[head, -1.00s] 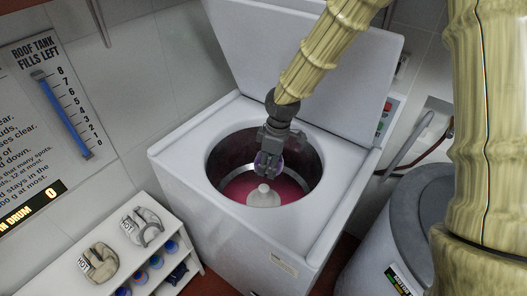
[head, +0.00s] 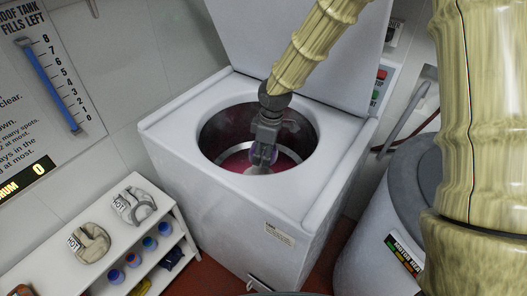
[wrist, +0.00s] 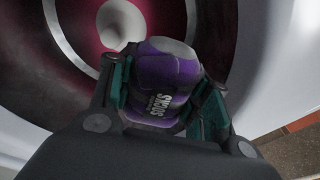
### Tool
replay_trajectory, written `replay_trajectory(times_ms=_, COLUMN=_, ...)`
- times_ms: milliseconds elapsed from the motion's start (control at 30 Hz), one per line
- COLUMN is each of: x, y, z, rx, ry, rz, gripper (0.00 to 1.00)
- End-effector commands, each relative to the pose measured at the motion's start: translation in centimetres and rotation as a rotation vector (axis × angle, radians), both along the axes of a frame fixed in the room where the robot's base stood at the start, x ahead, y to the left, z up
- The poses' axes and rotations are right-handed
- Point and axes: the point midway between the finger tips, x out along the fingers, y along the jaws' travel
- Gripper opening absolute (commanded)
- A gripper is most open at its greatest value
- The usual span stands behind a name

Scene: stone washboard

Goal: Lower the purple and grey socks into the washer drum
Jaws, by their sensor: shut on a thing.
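The purple and grey socks (wrist: 165,85) are a rolled bundle with a printed "SOCKS" label, held between the two fingers of my gripper (wrist: 168,100) in the wrist view. In the head view my gripper (head: 262,158) points down inside the round opening of the white top-loading washer (head: 190,190). Only a bit of purple shows beside the fingers there. The drum (head: 222,130) has a dark metal wall and pinkish-red contents low down. A pale central post (wrist: 122,22) shows beyond the socks in the wrist view. Whether the socks touch anything in the drum cannot be told.
The washer's lid (head: 290,40) stands open behind my arm. A white shelf (head: 105,262) at lower left holds folded bundles on top and small round items below. A grey-lidded barrel (head: 385,235) stands at right. A wall gauge (head: 50,85) is at upper left.

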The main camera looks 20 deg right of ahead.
Motion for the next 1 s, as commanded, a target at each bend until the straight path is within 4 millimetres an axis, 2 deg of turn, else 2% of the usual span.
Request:
replay_trajectory(times_ms=33, x=0.05, y=0.01, z=-0.68, rx=0.000, ry=0.000, rz=0.000, gripper=0.24)
replay_trajectory(times_ms=167, x=0.52, y=0.00, z=-1.35, rx=0.000, ry=0.004, rz=0.000, gripper=0.24)
replay_trajectory(times_ms=433, x=0.74, y=0.02, z=-1.49, rx=0.000, ry=0.007, rz=0.000, gripper=0.24)
replay_trajectory(times_ms=467, x=0.74, y=0.02, z=-1.49, rx=0.000, ry=0.007, rz=0.000, gripper=0.53)
replay_trajectory(times_ms=567, x=0.74, y=0.02, z=-1.49, rx=0.000, ry=0.008, rz=0.000, gripper=0.71)
replay_trajectory(times_ms=1000, x=0.74, y=-0.04, z=-1.05, rx=0.001, ry=0.007, rz=0.000, gripper=0.73)
